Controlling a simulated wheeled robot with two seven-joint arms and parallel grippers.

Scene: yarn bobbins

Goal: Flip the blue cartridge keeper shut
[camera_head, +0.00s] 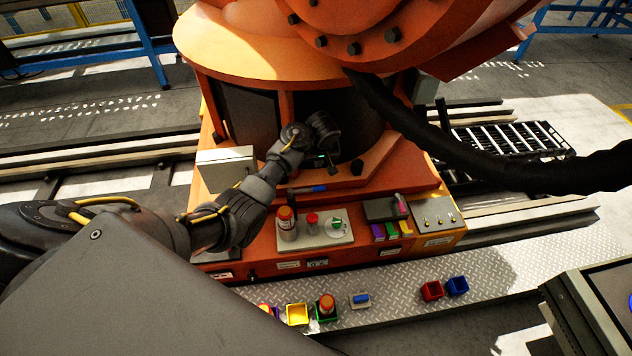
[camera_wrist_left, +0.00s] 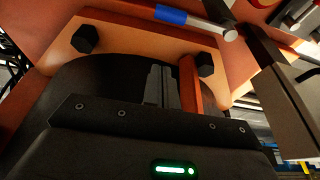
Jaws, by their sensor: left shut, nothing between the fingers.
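A rod with a blue sleeve and a silver end (camera_head: 312,189) lies along the orange ledge of the big machine; the wrist view shows its blue sleeve (camera_wrist_left: 171,15) at the top. A small grey plate with a blue piece on it (camera_head: 361,299) sits on the metal walkway. I cannot tell which blue part is the keeper. My left gripper (camera_head: 331,164) is in front of the machine's dark opening, above the ledge. In the wrist view its fingers (camera_wrist_left: 158,86) are shut and empty, beside an orange bar (camera_wrist_left: 190,84). My right gripper is out of view.
A thick black cable (camera_head: 470,140) hangs at right.

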